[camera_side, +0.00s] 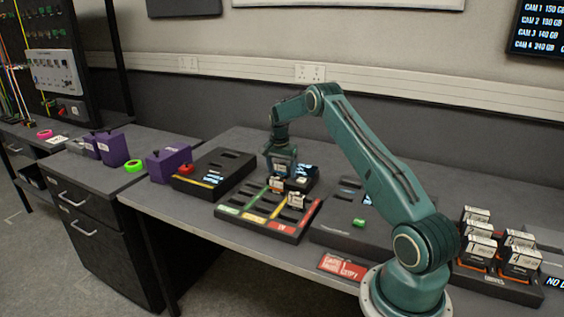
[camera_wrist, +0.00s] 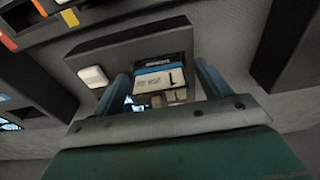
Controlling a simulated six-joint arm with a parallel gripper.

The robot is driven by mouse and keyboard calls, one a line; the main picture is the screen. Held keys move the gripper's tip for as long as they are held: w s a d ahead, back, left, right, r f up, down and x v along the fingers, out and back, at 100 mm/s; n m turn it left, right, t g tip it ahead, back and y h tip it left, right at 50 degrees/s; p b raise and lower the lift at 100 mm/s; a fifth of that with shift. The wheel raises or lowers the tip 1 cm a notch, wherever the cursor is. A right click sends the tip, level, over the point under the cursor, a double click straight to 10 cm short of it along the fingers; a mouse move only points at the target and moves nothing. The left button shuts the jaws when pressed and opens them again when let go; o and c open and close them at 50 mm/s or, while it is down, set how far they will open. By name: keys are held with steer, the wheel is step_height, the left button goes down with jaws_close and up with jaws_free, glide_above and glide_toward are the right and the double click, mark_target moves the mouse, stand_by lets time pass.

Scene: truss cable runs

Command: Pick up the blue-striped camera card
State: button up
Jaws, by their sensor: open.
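In the wrist view a card (camera_wrist: 162,72) with a blue stripe near its top edge and a white printed label stands in a dark block (camera_wrist: 125,47). My gripper (camera_wrist: 163,75) is open, with one blue finger on each side of this card. A gap shows on the left; I cannot tell whether the right finger touches it. In the side view my gripper (camera_side: 280,175) points down over a small black unit (camera_side: 306,178) with a lit display, behind the colour-striped tray (camera_side: 270,222). The blue stripe cannot be made out there.
The striped tray has green, yellow and red strips, and a white-labelled card (camera_side: 296,201) stands at it. Several cards stand in a rack (camera_side: 497,277) at right. A white button (camera_wrist: 93,77) is near the card.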

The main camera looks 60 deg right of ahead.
stand_by(0.3)
steer(key=c, duration=1.2)
steer(key=shift+o, duration=0.2)
steer(key=shift+r, duration=0.1)
steer(key=shift+r, duration=4.95)
steer(key=shift+a, duration=0.1)
steer(key=s+a, duration=0.6)
steer(key=a, duration=0.4)
steer(key=s+a+f, duration=0.1)
steer(key=s+a, duration=0.5)
steer(key=a, duration=0.3)
steer(key=shift+s+a, duration=0.25)
steer(key=shift+a, duration=0.15)
